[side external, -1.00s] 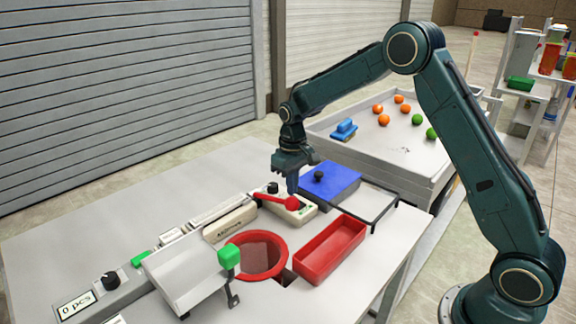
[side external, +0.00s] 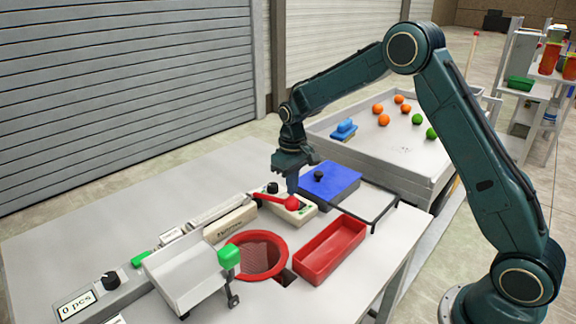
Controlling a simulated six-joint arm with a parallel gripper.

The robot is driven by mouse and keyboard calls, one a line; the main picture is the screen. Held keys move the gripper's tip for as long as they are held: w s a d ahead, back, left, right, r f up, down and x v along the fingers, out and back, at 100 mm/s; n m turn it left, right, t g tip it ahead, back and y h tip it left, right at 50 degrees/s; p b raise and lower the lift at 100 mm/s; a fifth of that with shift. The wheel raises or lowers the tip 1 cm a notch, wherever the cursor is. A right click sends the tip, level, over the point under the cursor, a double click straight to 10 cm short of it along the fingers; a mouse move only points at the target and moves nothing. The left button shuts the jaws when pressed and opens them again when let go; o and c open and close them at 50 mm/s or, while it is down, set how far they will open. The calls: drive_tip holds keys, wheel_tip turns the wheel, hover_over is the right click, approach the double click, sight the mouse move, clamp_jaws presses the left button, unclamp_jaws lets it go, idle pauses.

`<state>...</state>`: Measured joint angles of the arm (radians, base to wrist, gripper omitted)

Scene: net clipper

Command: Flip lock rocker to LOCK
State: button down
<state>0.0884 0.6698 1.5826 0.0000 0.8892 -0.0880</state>
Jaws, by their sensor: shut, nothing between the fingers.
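My gripper (side external: 292,190) is shut and empty. It points down with its fingertips at the red ball end (side external: 292,203) of a red lever on a small cream control box (side external: 303,214). The fingertips look to be touching or just behind the ball; I cannot tell which. The red lever arm (side external: 268,197) runs to the left from the ball. A black knob (side external: 272,187) stands at the back of the box. I cannot make out which part is the lock rocker, and no LOCK lettering is readable.
A blue lidded box (side external: 330,184) is right behind the control box. A red ring with netting (side external: 257,238), a red tray (side external: 330,250) and a white chute with a green knob (side external: 229,257) stand in front. The table's left rear (side external: 110,210) is clear.

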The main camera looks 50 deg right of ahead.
drive_tip(key=shift+f, duration=0.95)
idle(1.1)
drive_tip(key=shift+r, duration=3.55)
drive_tip(key=s+a+r+t, duration=0.3)
drive_tip(key=s+r, duration=1.1)
drive_tip(key=s+a+t, duration=0.1)
drive_tip(key=s+t, duration=0.1)
drive_tip(key=s, duration=1.7)
drive_tip(key=shift+a+t, duration=0.25)
drive_tip(key=shift+t, duration=0.05)
